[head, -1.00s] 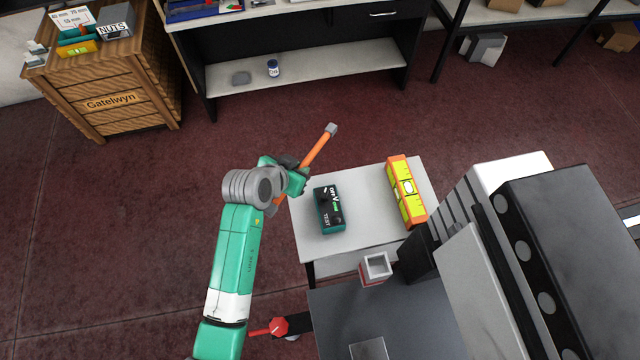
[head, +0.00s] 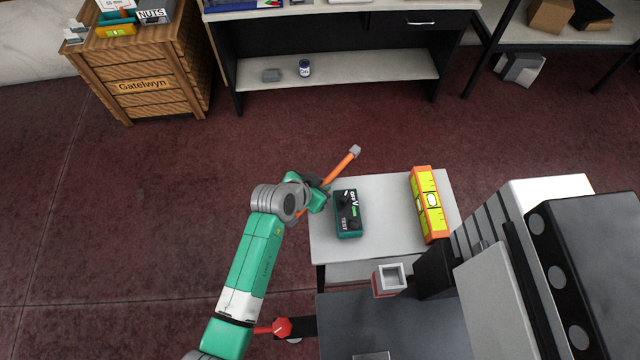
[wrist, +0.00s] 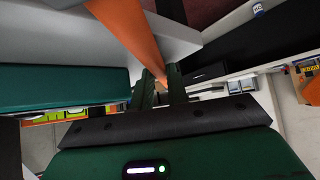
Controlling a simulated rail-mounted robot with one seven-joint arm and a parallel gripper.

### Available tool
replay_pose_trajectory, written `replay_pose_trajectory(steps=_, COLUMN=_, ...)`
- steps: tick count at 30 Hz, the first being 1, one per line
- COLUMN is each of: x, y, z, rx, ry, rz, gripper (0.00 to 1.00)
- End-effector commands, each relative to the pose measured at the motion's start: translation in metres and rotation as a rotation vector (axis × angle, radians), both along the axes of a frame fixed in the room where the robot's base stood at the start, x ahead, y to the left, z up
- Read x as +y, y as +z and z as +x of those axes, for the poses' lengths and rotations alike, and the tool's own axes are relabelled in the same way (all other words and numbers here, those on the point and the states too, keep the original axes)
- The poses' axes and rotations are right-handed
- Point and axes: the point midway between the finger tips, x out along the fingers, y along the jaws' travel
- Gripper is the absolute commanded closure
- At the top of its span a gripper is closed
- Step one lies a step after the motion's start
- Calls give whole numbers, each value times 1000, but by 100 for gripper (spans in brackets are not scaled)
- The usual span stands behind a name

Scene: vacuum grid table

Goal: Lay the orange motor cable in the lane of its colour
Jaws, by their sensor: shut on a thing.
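The orange motor cable (head: 342,166) is a straight orange length with a grey end cap. My gripper (head: 318,187) is shut on it and holds it up at the left edge of a small light-grey table. The capped end points up and right, out over the red floor. A short orange part shows on the other side of the gripper. In the wrist view the orange cable (wrist: 128,30) runs from the top down to between the fingers of my gripper (wrist: 158,85). No coloured lanes can be made out in either view.
The light-grey table (head: 380,243) bears a green tester (head: 348,213) and an orange-and-yellow spirit level (head: 429,205). A square grey-and-red container (head: 390,279) stands nearer. A large machine (head: 585,260) fills the right. A wooden crate (head: 150,85) and a black bench (head: 335,70) stand beyond open floor.

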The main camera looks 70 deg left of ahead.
Motion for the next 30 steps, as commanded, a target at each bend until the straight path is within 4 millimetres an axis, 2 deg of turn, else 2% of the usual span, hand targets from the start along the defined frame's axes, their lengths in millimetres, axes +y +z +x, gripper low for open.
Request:
replay_pose_trajectory(steps=5, x=0, y=-7, z=0, rx=0, ry=-1, rz=1, gripper=100)
replay_pose_trajectory(steps=6, x=0, y=-7, z=0, rx=2, ry=-1, rz=-1, gripper=81)
replay_pose_trajectory(steps=7, x=-1, y=-7, z=0, rx=2, ry=0, rz=-1, gripper=75)
replay_pose_trajectory(steps=19, x=-3, y=-9, z=0, rx=6, ry=-4, rz=-9, gripper=75)
replay_pose_trajectory(steps=23, x=-7, y=9, z=-5, rx=3, ry=-3, rz=-9, gripper=75)
replay_pose_trajectory(steps=30, x=-31, y=57, z=-42, rx=1, ry=-1, rz=-4, gripper=75)
